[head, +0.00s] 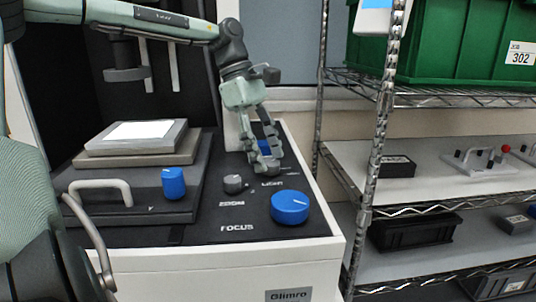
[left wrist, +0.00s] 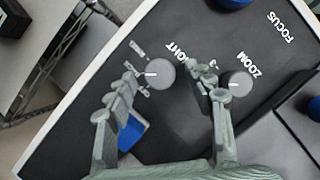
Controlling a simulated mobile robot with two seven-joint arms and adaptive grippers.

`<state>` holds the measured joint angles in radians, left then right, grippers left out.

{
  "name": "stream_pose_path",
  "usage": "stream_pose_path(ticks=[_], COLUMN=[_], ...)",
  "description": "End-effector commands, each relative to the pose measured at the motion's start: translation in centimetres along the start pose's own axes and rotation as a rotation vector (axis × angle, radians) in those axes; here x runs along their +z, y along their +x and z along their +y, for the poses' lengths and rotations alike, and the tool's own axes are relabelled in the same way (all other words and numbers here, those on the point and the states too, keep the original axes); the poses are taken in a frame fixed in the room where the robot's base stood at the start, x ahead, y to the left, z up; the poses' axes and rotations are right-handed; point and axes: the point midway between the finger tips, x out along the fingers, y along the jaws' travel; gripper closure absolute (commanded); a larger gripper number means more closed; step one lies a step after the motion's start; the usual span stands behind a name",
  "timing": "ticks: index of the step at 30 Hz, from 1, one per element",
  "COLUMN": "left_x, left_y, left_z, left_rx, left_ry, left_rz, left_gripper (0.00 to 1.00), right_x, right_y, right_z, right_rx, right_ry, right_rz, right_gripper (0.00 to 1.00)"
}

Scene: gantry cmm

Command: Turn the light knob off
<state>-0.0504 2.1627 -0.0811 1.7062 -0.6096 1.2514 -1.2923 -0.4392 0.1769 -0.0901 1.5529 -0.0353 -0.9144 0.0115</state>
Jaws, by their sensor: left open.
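The light knob (left wrist: 160,73) is a small round grey dial with a white pointer line, beside the LIGHT label on the dark panel in the left wrist view. My left gripper (left wrist: 168,82) is open, with its fingertips on either side of the knob; I cannot tell whether either one touches it. In the head view the left gripper (head: 264,165) points down at the panel near the LIGHT lettering and hides the knob. My right gripper is not in view.
The grey zoom knob (head: 232,184) is close to the left gripper. The large blue focus knob (head: 290,207) stands nearer the front. Another blue knob (head: 173,183) is beside the stepped stage (head: 138,158). A wire shelf with a green bin (head: 450,45) stands at right.

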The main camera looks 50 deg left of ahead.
Motion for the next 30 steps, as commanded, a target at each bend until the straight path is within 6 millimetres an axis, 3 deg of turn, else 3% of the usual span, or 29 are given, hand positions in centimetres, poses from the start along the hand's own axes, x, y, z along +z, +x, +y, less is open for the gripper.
stream_pose_path(ticks=[11,23,30], left_x=[0.04,0.04,0.04], left_y=[0.89,0.85,0.88], left_z=[-0.01,-0.01,-0.02], left_rx=[0.001,0.001,0.009], left_ry=[0.0,0.0,-0.017], left_rz=[-0.001,-0.002,-0.002], left_gripper=[0.47,0.96,0.97], right_x=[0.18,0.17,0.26], right_y=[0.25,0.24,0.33], right_z=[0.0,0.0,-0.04], right_rx=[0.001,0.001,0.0], right_ry=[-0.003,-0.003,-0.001], right_rz=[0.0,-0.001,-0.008], right_gripper=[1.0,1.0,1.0])
